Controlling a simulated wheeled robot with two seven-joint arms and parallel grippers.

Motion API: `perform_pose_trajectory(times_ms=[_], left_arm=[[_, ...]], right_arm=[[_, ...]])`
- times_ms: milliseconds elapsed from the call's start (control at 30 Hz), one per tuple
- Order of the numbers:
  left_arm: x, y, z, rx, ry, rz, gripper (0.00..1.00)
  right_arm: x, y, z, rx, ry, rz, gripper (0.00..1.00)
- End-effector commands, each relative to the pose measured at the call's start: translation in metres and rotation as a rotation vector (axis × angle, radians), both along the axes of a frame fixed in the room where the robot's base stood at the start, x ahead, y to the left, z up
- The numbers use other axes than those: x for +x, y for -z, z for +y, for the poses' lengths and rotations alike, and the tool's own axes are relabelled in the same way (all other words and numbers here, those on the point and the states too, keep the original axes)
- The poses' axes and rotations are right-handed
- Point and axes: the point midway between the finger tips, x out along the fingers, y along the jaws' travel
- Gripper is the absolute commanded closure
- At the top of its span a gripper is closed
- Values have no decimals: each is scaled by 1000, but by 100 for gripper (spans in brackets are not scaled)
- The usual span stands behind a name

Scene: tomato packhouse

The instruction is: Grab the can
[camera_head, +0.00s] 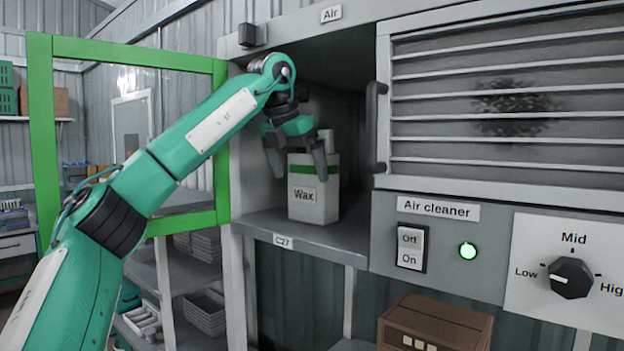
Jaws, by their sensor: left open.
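The can (314,200) is a white, box-shaped container with a green band and the label "Wax". It stands upright on the shelf (325,236) inside the open cabinet compartment, with a pale cap at its top. My left gripper (298,172) reaches in from the left and points down at the can's upper part. Its fingers are apart, one left of the can and one in front of its upper right face. I cannot tell whether they touch it. My right gripper is not in view.
A green-framed glass door (40,140) stands open at left. A louvred panel (500,110) with a dark handle (376,128) is right of the compartment. A brown box (435,325) sits lower down.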

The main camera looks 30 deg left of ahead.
Motion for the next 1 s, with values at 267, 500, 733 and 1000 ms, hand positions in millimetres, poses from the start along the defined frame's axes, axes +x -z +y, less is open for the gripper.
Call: perform_pose_trajectory(times_ms=[267,500,733,1000], left_arm=[[25,7,-1,1,-3,1,0],[26,11,-2,1,-1,0,0],[26,11,-2,1,-1,0,35],[25,9,-2,1,0,-5,66]], right_arm=[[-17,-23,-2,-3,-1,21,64],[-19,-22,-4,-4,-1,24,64],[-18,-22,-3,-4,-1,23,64],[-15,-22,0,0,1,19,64]])
